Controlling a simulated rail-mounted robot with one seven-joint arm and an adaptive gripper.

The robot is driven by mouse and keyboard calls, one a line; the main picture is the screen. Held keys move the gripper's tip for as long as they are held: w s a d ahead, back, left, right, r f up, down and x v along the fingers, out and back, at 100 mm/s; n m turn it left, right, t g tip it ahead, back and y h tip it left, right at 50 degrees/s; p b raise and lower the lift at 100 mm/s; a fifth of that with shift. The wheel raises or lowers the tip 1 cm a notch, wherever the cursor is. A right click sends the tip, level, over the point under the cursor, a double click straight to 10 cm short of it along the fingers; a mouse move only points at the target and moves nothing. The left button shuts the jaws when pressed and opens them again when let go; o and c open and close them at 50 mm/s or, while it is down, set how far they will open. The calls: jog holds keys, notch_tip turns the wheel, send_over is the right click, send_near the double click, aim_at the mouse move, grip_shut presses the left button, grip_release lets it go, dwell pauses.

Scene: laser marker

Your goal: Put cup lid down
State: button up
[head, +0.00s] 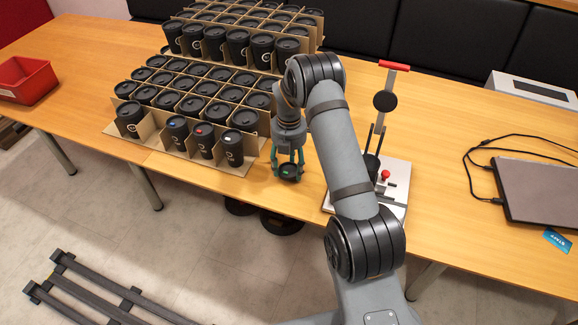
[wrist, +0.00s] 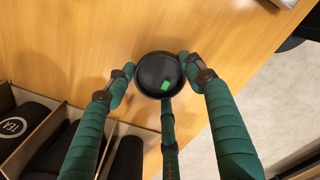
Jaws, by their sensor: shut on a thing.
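A round black cup lid (wrist: 150,76) with a raised rim and a small green mark sits between the green fingers of my gripper (wrist: 158,82). The fingers close around its rim from several sides. In the head view my gripper (head: 288,166) points down and holds the lid (head: 288,173) over the wooden table near its front edge, to the right of the cup tray. I cannot tell whether the lid touches the table. No cup shows under the lid in these views.
A cardboard tray (head: 160,148) of black lidded cups stands close on the left, with a second tray behind it. A lever press (head: 385,175) stands to the right. A laptop (head: 540,188) and cables lie far right, a red bin (head: 25,80) far left.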

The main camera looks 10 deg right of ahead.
aim_at(289, 172)
jog(key=o, duration=1)
jog(key=shift+f, duration=0.1)
jog(key=shift+c, duration=0.2)
notch_tip(289, 172, up, 12)
jog(key=shift+r, duration=0.2)
notch_tip(289, 172, down, 13)
notch_tip(289, 172, up, 3)
jog(key=shift+r, duration=0.55)
